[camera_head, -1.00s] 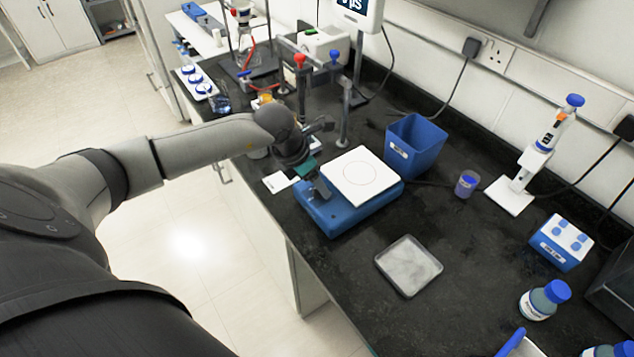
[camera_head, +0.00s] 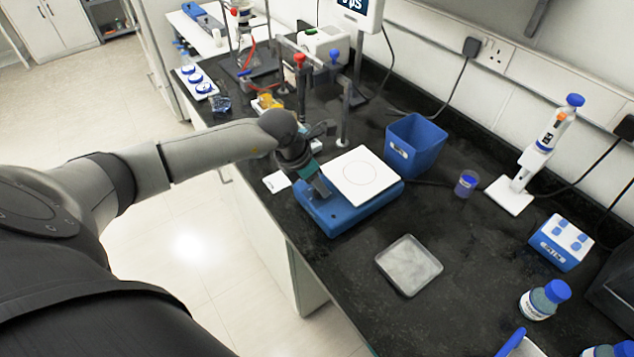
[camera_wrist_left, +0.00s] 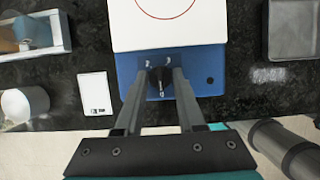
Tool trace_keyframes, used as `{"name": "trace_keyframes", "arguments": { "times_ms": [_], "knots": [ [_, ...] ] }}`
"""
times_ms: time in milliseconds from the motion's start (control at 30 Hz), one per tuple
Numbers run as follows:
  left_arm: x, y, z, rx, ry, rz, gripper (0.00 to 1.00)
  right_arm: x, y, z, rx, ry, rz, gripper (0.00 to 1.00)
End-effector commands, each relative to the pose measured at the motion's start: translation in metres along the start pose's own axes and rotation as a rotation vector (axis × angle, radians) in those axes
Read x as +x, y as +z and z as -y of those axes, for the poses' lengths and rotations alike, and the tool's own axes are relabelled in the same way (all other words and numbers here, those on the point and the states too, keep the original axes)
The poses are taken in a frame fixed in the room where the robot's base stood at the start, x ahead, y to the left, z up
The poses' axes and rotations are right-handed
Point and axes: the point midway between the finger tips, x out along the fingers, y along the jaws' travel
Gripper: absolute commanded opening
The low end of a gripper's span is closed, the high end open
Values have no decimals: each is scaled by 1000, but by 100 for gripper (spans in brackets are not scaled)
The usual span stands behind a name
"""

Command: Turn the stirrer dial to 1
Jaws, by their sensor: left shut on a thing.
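The stirrer (camera_head: 350,208) is a blue box with a white square top plate (camera_head: 364,177), on the black bench. In the left wrist view its blue front (camera_wrist_left: 205,72) and white plate (camera_wrist_left: 168,22) show at the top. The dial (camera_wrist_left: 161,80) is a small dark knob with a pale pointer, on the stirrer's front, with small white marks beside it. My left gripper (camera_wrist_left: 160,84) has its two fingers around the dial, shut on it. In the head view my left gripper (camera_head: 320,188) is at the stirrer's front left edge and hides the dial. My right gripper is not in view.
A blue bin (camera_head: 416,147) stands behind the stirrer. A grey tray (camera_head: 408,265) lies to its right. A white card (camera_head: 277,181) lies to its left. A stand with red and blue clamp knobs rises behind my left gripper.

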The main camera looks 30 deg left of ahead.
Motion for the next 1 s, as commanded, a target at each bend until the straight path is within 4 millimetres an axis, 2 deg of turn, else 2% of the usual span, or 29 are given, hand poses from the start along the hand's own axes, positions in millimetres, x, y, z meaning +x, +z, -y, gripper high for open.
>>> {"name": "trace_keyframes", "arguments": {
  "times_ms": [33,100,567,767,1000],
  "knots": [
    [0,0,0,0,0,0,7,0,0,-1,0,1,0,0],
    [0,0,0,0,0,0,0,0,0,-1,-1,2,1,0],
    [1,0,-1,39,-14,0,0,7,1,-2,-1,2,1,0],
    [2,0,-3,141,-56,2,0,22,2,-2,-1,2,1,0],
    [4,0,-4,336,-137,2,0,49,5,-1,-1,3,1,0]
  ]
}}
